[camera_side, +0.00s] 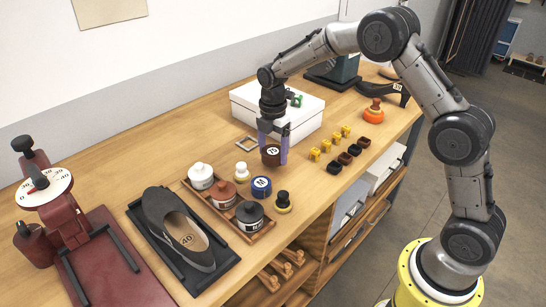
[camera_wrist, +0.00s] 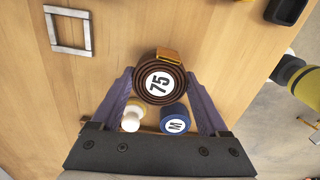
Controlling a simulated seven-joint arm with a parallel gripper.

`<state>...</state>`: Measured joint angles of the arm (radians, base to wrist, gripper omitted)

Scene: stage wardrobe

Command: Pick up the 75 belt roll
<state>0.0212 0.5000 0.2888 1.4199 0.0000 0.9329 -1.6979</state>
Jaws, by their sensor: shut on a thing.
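The 75 belt roll (camera_side: 270,156) is a dark brown coil with a white round label reading 75. It also shows in the wrist view (camera_wrist: 146,95), with a tan strap or buckle piece at its far edge. My gripper (camera_side: 273,160) points down with its two purple fingers on either side of the roll, shut on it. In the wrist view my gripper (camera_wrist: 160,76) has its fingertips against the coil's left and right sides. I cannot tell whether the roll's underside touches the table.
A blue M roll (camera_side: 261,187) and a white knobbed piece (camera_side: 243,171) stand close by. A wooden tray (camera_side: 262,233) holds lidded pots. Yellow and dark small blocks (camera_side: 334,167) lie to the right. A white box (camera_side: 304,118) and square metal frame (camera_side: 246,143) are behind.

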